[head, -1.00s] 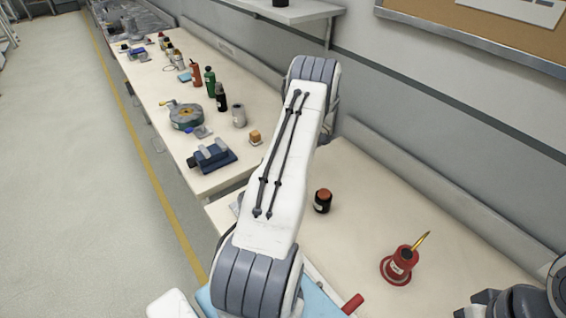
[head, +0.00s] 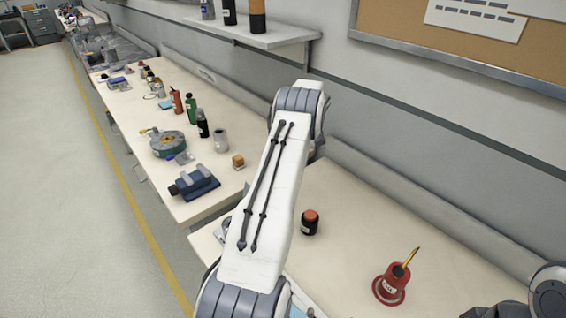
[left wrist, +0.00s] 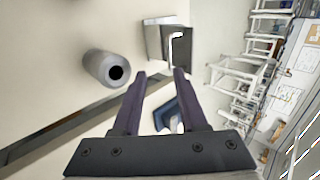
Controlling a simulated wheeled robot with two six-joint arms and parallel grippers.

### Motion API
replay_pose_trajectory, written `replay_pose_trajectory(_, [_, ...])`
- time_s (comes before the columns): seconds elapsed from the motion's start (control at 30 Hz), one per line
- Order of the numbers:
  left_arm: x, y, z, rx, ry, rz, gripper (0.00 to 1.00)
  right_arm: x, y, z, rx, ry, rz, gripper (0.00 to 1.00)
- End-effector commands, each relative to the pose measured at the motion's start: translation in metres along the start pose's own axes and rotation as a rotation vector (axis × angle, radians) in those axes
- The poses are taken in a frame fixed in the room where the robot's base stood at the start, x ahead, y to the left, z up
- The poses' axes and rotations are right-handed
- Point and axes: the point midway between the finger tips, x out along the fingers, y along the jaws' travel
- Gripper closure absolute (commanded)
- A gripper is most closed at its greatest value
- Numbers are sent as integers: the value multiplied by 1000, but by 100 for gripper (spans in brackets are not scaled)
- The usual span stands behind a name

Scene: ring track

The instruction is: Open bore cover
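My left gripper (left wrist: 160,73) is open, with nothing between its two dark fingers. In the left wrist view a grey cylinder (left wrist: 96,66) with a round dark hole in its end lies left of the fingers. Ahead of the fingertips is a metal box-like fixture (left wrist: 154,40) with a white bent bar. A blue piece (left wrist: 170,115) is partly hidden behind the right finger. I cannot tell which part is the bore cover. In the head view my left arm hides part of the bench, and my left gripper does not show.
The near bench (head: 350,280) holds a black jar with an orange top (head: 310,222) and a red holder with a pencil (head: 391,285). The farther bench has a round device (head: 168,144), a blue vise-like block (head: 194,183) and several bottles. A wall shelf (head: 270,38) stands above.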

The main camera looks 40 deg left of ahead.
Motion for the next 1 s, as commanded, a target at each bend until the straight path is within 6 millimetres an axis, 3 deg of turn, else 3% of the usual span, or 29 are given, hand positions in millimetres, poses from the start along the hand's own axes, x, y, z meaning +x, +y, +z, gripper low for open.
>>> replay_pose_trajectory(0.2, [-28, 1, 0, 1, -1, -1, 58, 5, 0, 0, 0, 0, 0, 50])
replay_pose_trajectory(0.4, [-39, 0, 0, 0, -3, -2, 58, 6, 0, 0, 0, 0, 0, 50])
replay_pose_trajectory(1.0, [-41, -1, 1, 1, -3, -3, 58, 6, 0, 0, 0, 0, 0, 50])
